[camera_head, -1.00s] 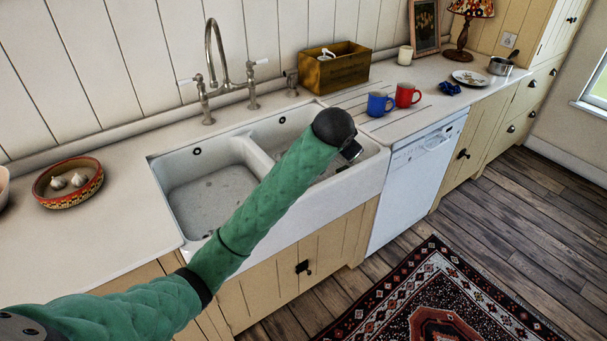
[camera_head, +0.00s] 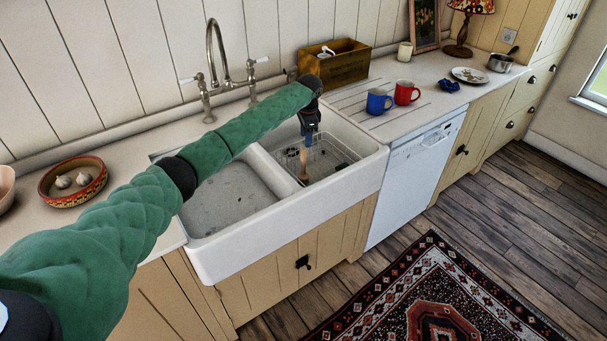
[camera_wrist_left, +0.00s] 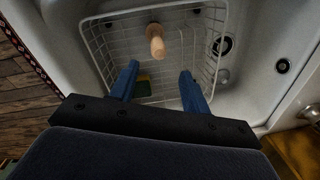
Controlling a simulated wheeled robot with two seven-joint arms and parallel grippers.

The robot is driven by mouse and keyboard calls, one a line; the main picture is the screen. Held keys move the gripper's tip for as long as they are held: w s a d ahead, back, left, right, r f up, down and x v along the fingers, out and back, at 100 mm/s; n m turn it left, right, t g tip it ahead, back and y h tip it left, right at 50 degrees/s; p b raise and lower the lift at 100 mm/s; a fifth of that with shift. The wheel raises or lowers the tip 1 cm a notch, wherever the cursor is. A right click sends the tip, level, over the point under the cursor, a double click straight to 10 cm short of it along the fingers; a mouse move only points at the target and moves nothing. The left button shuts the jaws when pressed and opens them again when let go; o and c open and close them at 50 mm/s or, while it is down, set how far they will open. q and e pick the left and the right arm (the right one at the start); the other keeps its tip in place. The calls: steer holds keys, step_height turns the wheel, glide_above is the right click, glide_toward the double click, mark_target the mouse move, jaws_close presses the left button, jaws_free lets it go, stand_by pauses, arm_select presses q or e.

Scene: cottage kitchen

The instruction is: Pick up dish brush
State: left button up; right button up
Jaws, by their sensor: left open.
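The dish brush shows as a pale wooden handle (camera_head: 303,160) in the right basin of the white sink, just below my left gripper (camera_head: 309,132). In the left wrist view the handle (camera_wrist_left: 156,42) points up toward the camera, beyond the fingertips and roughly between their lines. My left gripper (camera_wrist_left: 160,72) is open, its two blue fingers apart with nothing between them. It points down over a white wire basket (camera_wrist_left: 113,50) in that basin. The brush's bristles cannot be made out clearly. My right gripper is not in view.
A green and yellow sponge (camera_wrist_left: 143,85) lies in the basket. The sink's divider (camera_head: 262,165) and front wall (camera_head: 290,222) bound the basin. A blue mug (camera_head: 379,102), a red mug (camera_head: 405,93) and a wooden box (camera_head: 345,68) stand on the counter nearby. The left basin (camera_head: 228,200) looks empty.

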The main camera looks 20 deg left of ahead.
mark_target(303, 148)
arm_select(q)
steer(key=shift+s+a+f+m, duration=0.1)
steer(key=shift+a+f+m, duration=0.1)
steer(key=shift+f+m, duration=0.3)
steer(key=shift+f+g+h, duration=0.2)
steer(key=shift+g+h, duration=0.1)
steer(key=shift+s+d+m, duration=0.15)
steer(key=shift+m, duration=0.55)
steer(key=shift+f+p, duration=0.55)
steer(key=shift+f, duration=0.95)
steer(key=f+p, duration=0.1)
steer(key=f, duration=0.1)
steer(key=f+p, duration=0.2)
steer(key=shift+w+a, duration=0.2)
steer(key=shift+a, duration=0.2)
steer(key=shift+f, duration=0.4)
jaws_close()
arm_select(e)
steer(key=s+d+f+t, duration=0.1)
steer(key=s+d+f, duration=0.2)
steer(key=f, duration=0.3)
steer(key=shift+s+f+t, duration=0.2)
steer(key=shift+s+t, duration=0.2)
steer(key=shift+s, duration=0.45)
